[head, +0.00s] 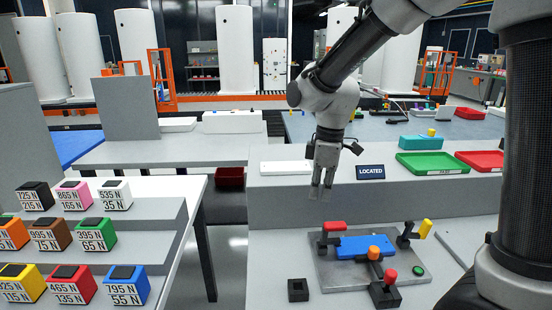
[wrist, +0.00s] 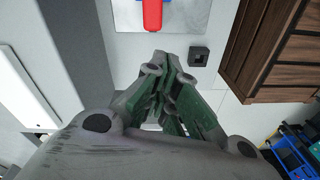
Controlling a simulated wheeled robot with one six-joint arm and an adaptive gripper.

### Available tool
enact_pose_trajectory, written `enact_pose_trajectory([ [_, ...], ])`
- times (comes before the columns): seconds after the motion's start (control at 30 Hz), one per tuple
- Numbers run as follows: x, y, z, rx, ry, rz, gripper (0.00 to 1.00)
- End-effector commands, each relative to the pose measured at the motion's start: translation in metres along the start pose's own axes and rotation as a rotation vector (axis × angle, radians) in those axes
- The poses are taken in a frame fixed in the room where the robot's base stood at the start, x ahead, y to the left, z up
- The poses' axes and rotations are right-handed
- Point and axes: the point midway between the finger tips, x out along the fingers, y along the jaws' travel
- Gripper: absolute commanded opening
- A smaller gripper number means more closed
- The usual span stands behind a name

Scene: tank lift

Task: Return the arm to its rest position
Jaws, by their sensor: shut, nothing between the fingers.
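My gripper (head: 322,182) hangs from my arm in the head view, fingers pointing down and close together. It is shut and empty, above and behind a grey fixture plate (head: 328,277). In the wrist view my gripper (wrist: 160,105) points toward the plate's edge, with its fingers together. The plate carries a blue block (head: 365,246) and clamps with red, orange and yellow handles. The red handle (head: 333,226) is nearest below my gripper; it also shows at the top of the wrist view (wrist: 152,14). My gripper touches none of these.
A small black square block (head: 298,290) stands left of the plate. A raised grey ledge behind it holds a white tray (head: 286,167), a "LOCATED" sign (head: 370,172), a green tray (head: 432,169) and a red tray. Weight-labelled cubes (head: 85,240) stand on stepped shelves at left.

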Motion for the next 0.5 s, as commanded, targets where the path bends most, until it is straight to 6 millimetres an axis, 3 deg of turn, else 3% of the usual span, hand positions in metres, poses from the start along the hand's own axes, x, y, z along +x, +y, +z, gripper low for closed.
enact_pose_trajectory([
  [0.13, -0.003, -0.021, 0.030, 0.266, -0.042, -0.014, 0.00],
  [0.37, -0.043, -0.050, 0.104, 0.717, -0.007, 0.050, 0.00],
  [0.5, -0.069, -0.074, 0.156, 0.971, 0.061, 0.114, 0.00],
])
